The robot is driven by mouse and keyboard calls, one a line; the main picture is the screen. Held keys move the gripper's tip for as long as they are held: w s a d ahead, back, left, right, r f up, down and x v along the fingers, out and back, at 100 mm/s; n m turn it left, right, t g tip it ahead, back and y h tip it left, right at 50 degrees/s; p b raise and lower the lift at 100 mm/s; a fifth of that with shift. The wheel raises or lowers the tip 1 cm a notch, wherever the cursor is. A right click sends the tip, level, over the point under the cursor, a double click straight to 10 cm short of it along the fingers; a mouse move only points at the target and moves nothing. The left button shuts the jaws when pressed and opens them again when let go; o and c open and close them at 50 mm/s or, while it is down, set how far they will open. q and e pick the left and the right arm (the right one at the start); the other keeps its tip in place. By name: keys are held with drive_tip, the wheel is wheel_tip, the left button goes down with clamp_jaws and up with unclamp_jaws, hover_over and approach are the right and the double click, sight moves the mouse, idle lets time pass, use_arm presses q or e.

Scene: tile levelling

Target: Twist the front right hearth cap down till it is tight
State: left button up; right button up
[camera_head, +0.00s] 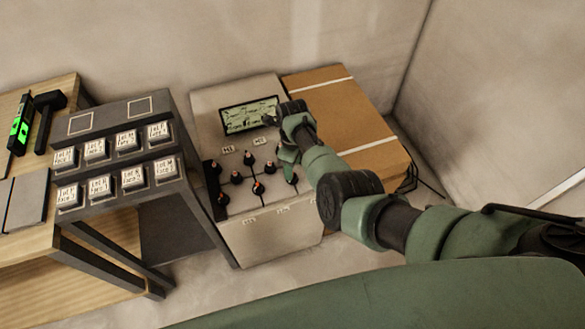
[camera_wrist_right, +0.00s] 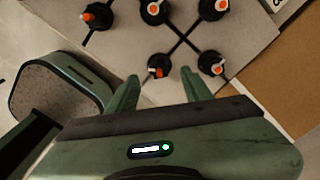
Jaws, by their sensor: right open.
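The hearth (camera_head: 268,222) is a pale slab with dark joint lines and several black caps with orange tops. The cap that looks like the front right one (camera_head: 291,176) is beside my right gripper (camera_head: 287,158) in the head view. In the right wrist view this cap (camera_wrist_right: 160,66) lies just beyond and between the two fingertips of my right gripper (camera_wrist_right: 159,76). The fingers are apart with nothing held; whether they touch the cap I cannot tell. Another cap (camera_wrist_right: 212,64) sits to the right of the right finger. My left gripper is not in view.
A display panel (camera_head: 249,115) stands behind the caps. A brown box (camera_head: 350,120) is right of the hearth. At left, a dark rack (camera_head: 110,115) holds several labelled blocks, beside a wooden table (camera_head: 25,262) with a hammer (camera_head: 45,115) and a green level (camera_head: 20,125).

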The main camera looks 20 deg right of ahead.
drive_tip(key=shift+r, duration=1.7)
